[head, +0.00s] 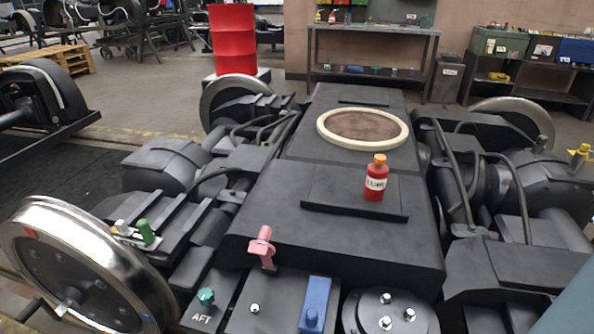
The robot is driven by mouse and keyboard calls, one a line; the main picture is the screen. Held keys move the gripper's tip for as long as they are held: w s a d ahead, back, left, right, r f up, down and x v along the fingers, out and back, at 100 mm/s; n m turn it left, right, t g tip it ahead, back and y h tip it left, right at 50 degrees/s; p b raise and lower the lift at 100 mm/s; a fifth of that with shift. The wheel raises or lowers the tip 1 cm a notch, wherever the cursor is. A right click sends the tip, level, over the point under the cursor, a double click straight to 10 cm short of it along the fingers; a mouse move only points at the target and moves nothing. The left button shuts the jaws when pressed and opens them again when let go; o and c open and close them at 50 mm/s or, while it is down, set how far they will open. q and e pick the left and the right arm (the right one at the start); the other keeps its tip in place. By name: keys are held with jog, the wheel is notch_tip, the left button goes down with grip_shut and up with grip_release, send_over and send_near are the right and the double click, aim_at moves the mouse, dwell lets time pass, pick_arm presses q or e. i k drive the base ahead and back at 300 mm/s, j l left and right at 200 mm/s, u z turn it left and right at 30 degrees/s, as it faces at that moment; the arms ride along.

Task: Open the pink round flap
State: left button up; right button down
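A pink part (262,247) stands up at the front edge of the black bogie frame (330,235). It looks like a small upright handle or lever with a knob on top; I cannot tell whether it belongs to a round flap. No clearly round pink flap shows. A black round cover (390,318) with several bright bolts is at the bottom, cut off by the picture edge. Neither of my grippers is in view.
A red bottle (376,182) with an orange cap stands on the raised plate, near a cream-rimmed round brown centre (362,126). A blue block (314,304) and green knob (206,297) are at the front. A steel wheel (80,270) is left. A workbench (372,60) stands behind.

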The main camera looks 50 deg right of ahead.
aim_at(261, 246)
jog(key=j+z, duration=0.15)
jog(key=z, duration=0.8)
